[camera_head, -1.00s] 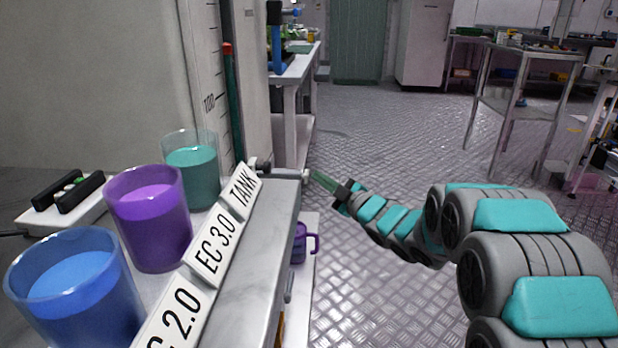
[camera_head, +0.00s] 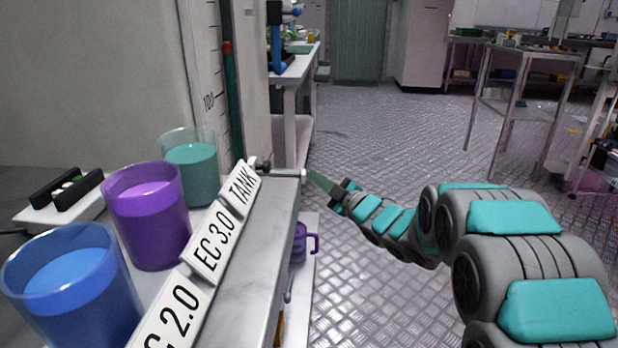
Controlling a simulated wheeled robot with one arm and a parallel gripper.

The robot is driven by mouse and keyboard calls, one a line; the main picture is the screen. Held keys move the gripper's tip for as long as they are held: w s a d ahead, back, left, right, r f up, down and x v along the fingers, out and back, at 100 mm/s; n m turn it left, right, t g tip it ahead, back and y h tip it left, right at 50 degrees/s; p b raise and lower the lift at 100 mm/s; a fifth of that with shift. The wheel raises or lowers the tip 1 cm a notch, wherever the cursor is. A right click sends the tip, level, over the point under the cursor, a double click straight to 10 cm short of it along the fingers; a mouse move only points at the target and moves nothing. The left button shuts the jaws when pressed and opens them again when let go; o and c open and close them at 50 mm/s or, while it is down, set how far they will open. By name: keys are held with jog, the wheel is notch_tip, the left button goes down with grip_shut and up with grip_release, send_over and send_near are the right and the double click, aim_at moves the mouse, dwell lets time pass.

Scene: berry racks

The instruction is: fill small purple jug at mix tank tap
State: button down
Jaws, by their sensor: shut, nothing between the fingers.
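The small purple jug (camera_head: 299,243) stands on a low white shelf (camera_head: 303,285) beside the bench, its handle toward the right and its left part hidden by the bench edge. The tap (camera_head: 290,172) juts right from the tank at the bench's far end, above the jug. The mix tank (camera_head: 205,60) is a tall pale body with a scale on its side. My gripper (camera_head: 318,180) is shut and empty, its green fingertips just right of the tap's end. I cannot tell if they touch the tap.
Blue (camera_head: 75,300), purple (camera_head: 148,222) and green (camera_head: 192,170) cups of liquid stand on the bench behind labels reading EC 2.0, EC 3.0 and TANK. A white device (camera_head: 62,205) lies at the left. The patterned metal floor (camera_head: 400,130) is open; a metal table (camera_head: 525,60) stands back right.

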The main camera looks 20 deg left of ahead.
jog(key=shift+d, duration=0.1)
dwell(0.3)
jog(key=shift+w+d, duration=0.2)
jog(key=shift+d, duration=0.6)
jog(key=shift+w+d+p, duration=0.2)
jog(key=shift+d+p, duration=0.05)
jog(key=shift+d, duration=0.55)
jog(key=shift+w+d+p, duration=0.25)
jog(key=shift+d+p, duration=0.05)
jog(key=shift+d, duration=0.55)
jog(key=shift+w+d+p, duration=0.2)
jog(key=shift+d+p, duration=0.05)
jog(key=shift+d, duration=0.55)
